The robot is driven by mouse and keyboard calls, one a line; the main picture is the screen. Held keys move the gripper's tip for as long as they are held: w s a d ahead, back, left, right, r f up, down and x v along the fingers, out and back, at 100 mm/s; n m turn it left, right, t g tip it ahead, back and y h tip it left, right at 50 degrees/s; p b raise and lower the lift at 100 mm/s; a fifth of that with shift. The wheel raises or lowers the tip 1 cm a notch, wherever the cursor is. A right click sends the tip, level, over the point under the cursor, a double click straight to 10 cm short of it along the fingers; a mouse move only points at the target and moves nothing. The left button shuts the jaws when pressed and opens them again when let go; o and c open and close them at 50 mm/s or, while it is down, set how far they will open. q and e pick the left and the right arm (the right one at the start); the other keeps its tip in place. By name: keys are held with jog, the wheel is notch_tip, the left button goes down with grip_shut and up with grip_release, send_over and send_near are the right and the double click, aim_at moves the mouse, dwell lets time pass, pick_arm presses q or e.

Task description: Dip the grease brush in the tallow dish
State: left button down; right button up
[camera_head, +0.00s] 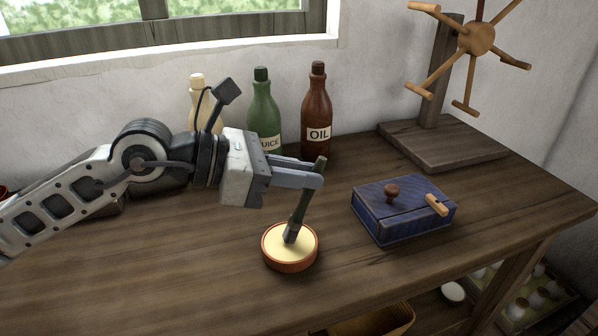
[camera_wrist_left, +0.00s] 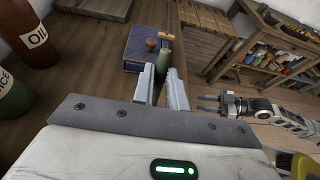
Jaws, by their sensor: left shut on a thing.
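The grease brush (camera_head: 301,208) has a dark green handle and a greyish head. My left gripper (camera_head: 317,174) is shut on the upper handle and holds the brush slightly tilted, head down. The head meets the pale tallow in the round terracotta tallow dish (camera_head: 290,265); how deep it sits I cannot tell. In the left wrist view the handle (camera_wrist_left: 163,58) shows between the left fingertips (camera_wrist_left: 163,80), and the dish is hidden. My right gripper (camera_wrist_left: 208,103) shows there small, at the right, with its fingers apart and empty, away from the brush.
A blue box (camera_head: 400,215) with a knob stands right of the dish. An oil bottle (camera_head: 317,115), a green bottle (camera_head: 264,105) and a pale bottle (camera_head: 197,95) stand behind my left arm. A wooden spoked stand (camera_head: 440,145) is at the back right. The front tabletop is clear.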

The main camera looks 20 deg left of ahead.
pick_arm(q)
jog(key=shift+f, duration=0.2)
notch_tip(320, 180, up, 7)
jog(key=p, duration=0.4)
jog(key=shift+r+p, duration=0.15)
jog(key=shift+p, duration=0.2)
dwell(0.6)
